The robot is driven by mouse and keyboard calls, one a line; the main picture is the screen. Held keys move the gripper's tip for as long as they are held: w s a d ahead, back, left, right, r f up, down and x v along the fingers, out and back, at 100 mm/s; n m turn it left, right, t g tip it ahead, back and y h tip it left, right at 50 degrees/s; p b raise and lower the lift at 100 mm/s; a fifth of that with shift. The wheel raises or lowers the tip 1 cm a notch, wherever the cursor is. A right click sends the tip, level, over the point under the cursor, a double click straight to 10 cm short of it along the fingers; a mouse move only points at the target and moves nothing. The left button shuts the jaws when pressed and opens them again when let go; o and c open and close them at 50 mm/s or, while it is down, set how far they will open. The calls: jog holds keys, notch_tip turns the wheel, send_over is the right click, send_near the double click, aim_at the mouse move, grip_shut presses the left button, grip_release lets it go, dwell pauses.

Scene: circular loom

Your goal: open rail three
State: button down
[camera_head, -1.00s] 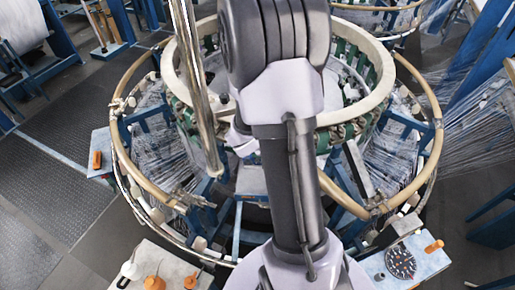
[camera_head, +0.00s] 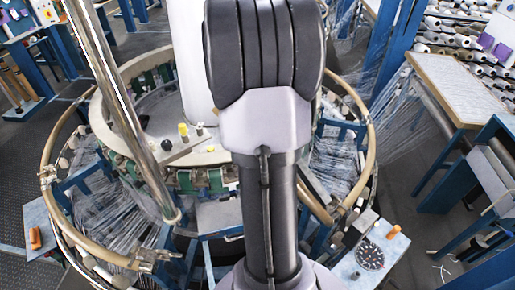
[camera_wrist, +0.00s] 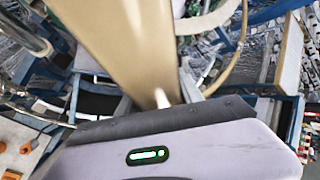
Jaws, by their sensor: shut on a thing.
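The circular loom's outer ring carries curved tan rails. One rail (camera_head: 68,215) runs along the left and front left, ending at a metal fitting (camera_head: 150,256). Another rail (camera_head: 366,120) curves down the right side. A further tan rail piece (camera_head: 315,203) shows just right of my arm. In the wrist view a broad tan rail (camera_wrist: 125,45) runs from the top edge down to my gripper (camera_wrist: 158,99), which is shut on it. The fingers are mostly hidden. In the head view my arm hides the gripper. I cannot tell which rail is number three.
A metal pole (camera_head: 120,105) stands in front of the loom's left part. A small side table (camera_head: 385,250) with a dark round dial is at the front right. A wooden-topped table (camera_head: 455,85) stands farther right. Dark floor (camera_head: 420,235) is open between them.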

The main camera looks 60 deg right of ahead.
jog(key=c, duration=0.8)
grip_release()
jog(key=shift+o, duration=0.2)
jog(key=p+v, duration=0.3)
jog(key=v, duration=1.4)
jog(key=shift+r, duration=0.1)
